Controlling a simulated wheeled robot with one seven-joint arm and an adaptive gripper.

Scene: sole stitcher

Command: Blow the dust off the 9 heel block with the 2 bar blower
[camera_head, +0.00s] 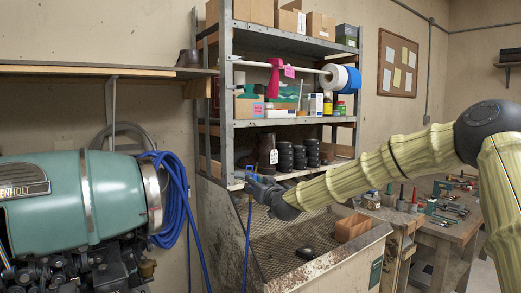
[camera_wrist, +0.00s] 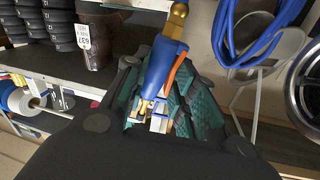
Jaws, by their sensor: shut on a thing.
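My gripper (camera_head: 262,190) is at the end of my arm, in front of the lower shelf and above the mesh-floored bench. In the wrist view, its dark fingers with teal textured pads (camera_wrist: 175,110) are shut on a blue blower (camera_wrist: 166,66) with a brass fitting and an orange strip. A blue hose (camera_head: 248,235) hangs below my gripper in the head view. No pressure mark can be read on the blower. A small dark block (camera_head: 306,253) lies on the mesh, apart from my gripper. It may be the heel block, but no number or dust can be made out.
A pink blower (camera_head: 275,76) with a pink tag hangs on the shelf rack. A tagged brown boot (camera_head: 267,150) and black stacks (camera_head: 286,156) stand on the lower shelf. A green machine (camera_head: 75,200) and coiled blue hose (camera_head: 172,190) are at left.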

